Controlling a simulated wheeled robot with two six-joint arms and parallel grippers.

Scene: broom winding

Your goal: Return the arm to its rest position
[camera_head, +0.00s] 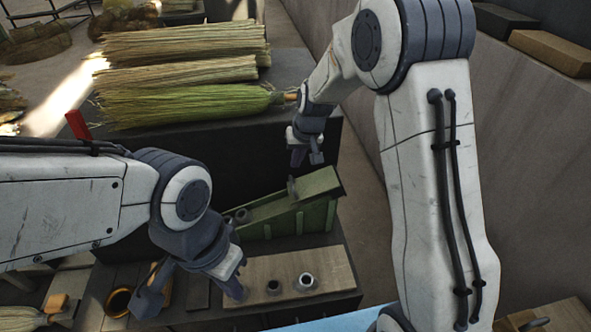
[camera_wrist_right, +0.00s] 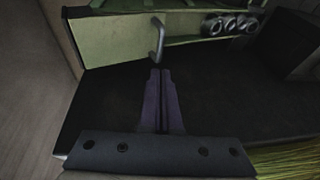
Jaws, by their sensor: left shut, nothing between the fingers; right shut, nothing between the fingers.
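My left gripper (camera_head: 236,292) is at the lower left in the head view, pointing down at the left end of a wooden board. It is shut and empty. I cannot tell whether its tips touch the board. My right gripper (camera_head: 297,162) hangs near the middle, above and behind a green sloped box. In the right wrist view its two dark fingers (camera_wrist_right: 161,90) lie together with nothing between them. Their tips are close to a metal handle (camera_wrist_right: 157,40) on the green box and appear apart from it.
Straw bundles (camera_head: 180,75) lie on the dark bench behind. The green box (camera_head: 315,187) stands at the centre. Metal collars (camera_head: 306,282) sit on the wooden board (camera_head: 330,264) in front. A grey wall (camera_head: 530,110) runs along the right.

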